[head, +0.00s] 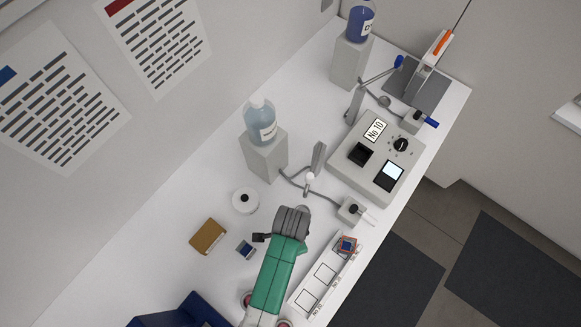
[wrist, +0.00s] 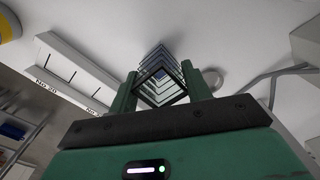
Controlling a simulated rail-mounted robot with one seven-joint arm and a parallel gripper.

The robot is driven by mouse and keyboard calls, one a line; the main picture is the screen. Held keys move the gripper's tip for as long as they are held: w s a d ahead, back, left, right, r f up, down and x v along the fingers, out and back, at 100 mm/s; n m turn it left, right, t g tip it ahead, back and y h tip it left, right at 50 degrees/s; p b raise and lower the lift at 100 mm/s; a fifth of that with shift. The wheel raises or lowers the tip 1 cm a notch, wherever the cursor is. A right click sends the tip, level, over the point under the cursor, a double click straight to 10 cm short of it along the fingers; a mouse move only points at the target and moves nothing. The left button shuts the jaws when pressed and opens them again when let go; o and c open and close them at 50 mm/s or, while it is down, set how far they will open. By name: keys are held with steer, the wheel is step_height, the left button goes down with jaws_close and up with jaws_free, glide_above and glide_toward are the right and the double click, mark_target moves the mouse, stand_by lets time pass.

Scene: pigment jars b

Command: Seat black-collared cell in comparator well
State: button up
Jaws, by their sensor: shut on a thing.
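My gripper (wrist: 164,92) is shut on a clear square-sided cell (wrist: 163,66) with a dark rim, seen end-on between its green fingers in the wrist view. The held cell is hidden behind my arm in the head view. The comparator (head: 378,158) is a pale box marked No 10, with a dark square well (head: 361,154), a black knob and a lit screen. My gripper is to the lower left of it, apart from the well. The white rack (head: 325,273) lies near the front edge and also shows in the wrist view (wrist: 75,68).
A small dark-blue square item (head: 246,250), brown pad (head: 208,237) and white round item (head: 245,200) lie left of my arm. Bottles on grey blocks (head: 264,152) and tubing line the back. A small box (head: 352,211) stands before the comparator.

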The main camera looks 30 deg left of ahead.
steer(key=shift+r+p, duration=1.2)
steer(key=shift+r, duration=0.15)
steer(key=shift+c, duration=0.2)
steer(key=shift+r+p, duration=0.3)
jaws_close()
steer(key=shift+r+p, duration=1.25)
steer(key=shift+r, duration=0.4)
